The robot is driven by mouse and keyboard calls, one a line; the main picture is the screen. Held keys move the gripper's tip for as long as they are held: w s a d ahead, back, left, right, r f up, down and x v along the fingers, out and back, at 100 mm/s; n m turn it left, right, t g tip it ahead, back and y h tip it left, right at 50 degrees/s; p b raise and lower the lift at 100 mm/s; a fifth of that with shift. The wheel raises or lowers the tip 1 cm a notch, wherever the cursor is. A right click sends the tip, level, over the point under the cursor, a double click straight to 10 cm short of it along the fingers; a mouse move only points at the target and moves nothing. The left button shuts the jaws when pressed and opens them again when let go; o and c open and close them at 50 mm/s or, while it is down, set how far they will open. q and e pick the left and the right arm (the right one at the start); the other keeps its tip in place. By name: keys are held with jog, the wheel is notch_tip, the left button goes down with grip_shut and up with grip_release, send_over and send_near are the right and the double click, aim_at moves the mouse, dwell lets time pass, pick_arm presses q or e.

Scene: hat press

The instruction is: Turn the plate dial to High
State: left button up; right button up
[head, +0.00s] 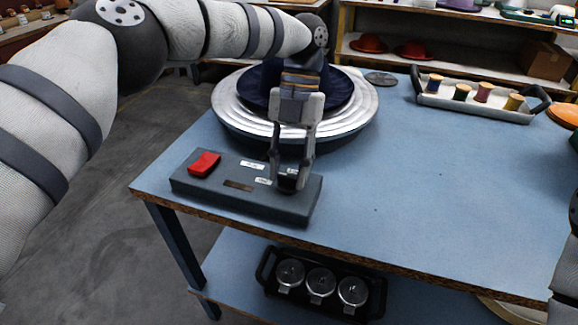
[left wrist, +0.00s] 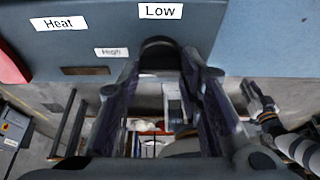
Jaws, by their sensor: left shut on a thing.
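The grey control box (head: 215,200) sits at the front left corner of the blue table, with a red rocker switch (head: 204,163) on its left part. My left gripper (head: 290,178) points down at the right part of the box. It is shut on the black plate dial (left wrist: 160,44), which is mostly hidden between the fingers. In the left wrist view the dial lies near the labels "Low" (left wrist: 160,11) and "High" (left wrist: 111,52); its pointer cannot be made out. My right gripper (left wrist: 262,108) shows small in the left wrist view, its jaws unclear.
The round silver plate (head: 365,105) with a dark blue hat (head: 340,97) stands just behind my left gripper. A tray (head: 475,112) of thread spools is at the back right. The table's middle is clear. A black rack (head: 320,285) sits on the lower shelf.

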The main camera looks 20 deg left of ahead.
pick_arm(q)
jog(key=o, duration=1.2)
jog(key=shift+c, duration=0.2)
jog(key=v, duration=0.7)
jog(key=shift+r, duration=0.25)
jog(key=shift+w, duration=0.15)
